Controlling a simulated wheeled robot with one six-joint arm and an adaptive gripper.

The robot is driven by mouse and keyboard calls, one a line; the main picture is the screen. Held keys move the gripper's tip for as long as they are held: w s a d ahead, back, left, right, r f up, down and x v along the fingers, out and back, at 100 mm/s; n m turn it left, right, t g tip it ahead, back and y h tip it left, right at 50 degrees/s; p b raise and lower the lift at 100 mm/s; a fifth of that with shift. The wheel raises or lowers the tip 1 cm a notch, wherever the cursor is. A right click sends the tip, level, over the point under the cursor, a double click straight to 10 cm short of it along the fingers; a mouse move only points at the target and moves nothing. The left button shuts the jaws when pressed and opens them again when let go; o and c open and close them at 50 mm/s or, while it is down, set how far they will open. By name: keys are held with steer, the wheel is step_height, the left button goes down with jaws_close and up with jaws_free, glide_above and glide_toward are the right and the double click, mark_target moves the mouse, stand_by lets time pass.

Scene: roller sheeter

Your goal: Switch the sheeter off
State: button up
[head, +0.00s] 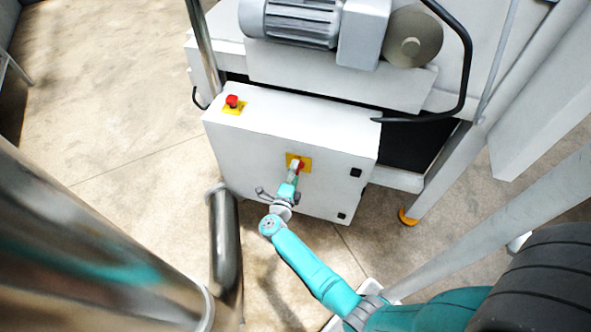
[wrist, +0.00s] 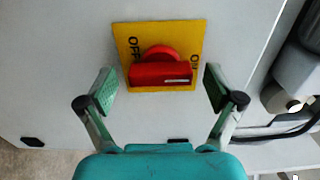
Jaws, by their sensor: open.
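The sheeter's switch is a red rotary knob (wrist: 160,72) on a yellow plate (wrist: 190,32), on the front of a white control box (head: 250,150). In the wrist view its grip bar lies level across the picture, with a white mark near its right end. "OFF" reads at the plate's left; a partly hidden label, seemingly "ON", is at its right. My gripper (wrist: 160,91) is open, with one finger on each side of the bar and a gap at both sides. In the head view my gripper (head: 293,177) partly covers the yellow plate (head: 305,159).
A red push button (head: 232,100) on a yellow base sits on top of the box at the left. A grey motor (head: 300,22) and a black cable (head: 466,70) are above and behind. A steel post (head: 203,45) stands at the box's left. Floor is bare at the left.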

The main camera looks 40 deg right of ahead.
steer(key=shift+w+d, duration=0.2)
steer(key=shift+d, duration=0.2)
steer(key=c, duration=1.1)
steer(key=shift+c, duration=0.2)
